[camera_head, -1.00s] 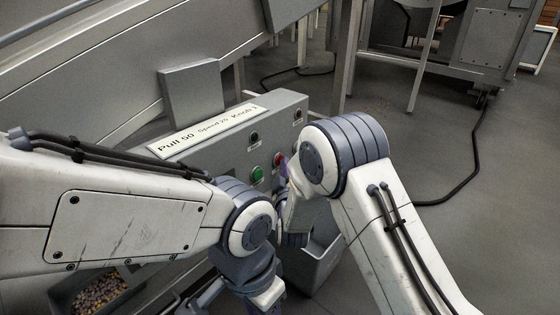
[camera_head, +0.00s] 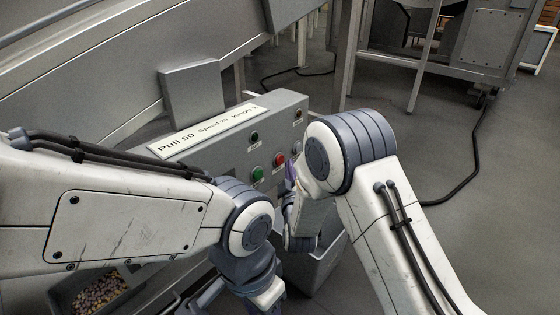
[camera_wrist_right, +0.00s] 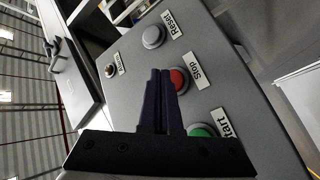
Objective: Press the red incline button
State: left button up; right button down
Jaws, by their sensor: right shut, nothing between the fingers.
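The red button (camera_head: 280,160) is on the front face of the grey control box, right of the green button (camera_head: 257,173). In the right wrist view the red button (camera_wrist_right: 179,79) carries the label "Stop", and the green button (camera_wrist_right: 203,130) the label "Start". My right gripper (camera_wrist_right: 159,72) is shut and empty. Its dark fingertips overlap the left edge of the red button in that view; I cannot tell whether they touch it. In the head view its purple fingers (camera_head: 291,172) show just right of and below the red button, mostly hidden by my arm. My left gripper's fingers are out of sight.
The control box (camera_head: 205,158) bears a sign reading "Pull 50 Speed 20 Knob 3". A grey Reset button (camera_wrist_right: 153,37) and a small knob (camera_wrist_right: 110,70) are also on the panel. A bin of candy (camera_head: 62,297) is at lower left. Open floor lies at right.

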jog(key=shift+s+d, duration=0.7)
jog(key=shift+d, duration=0.25)
jog(key=shift+s+d, duration=0.7)
jog(key=shift+d, duration=0.25)
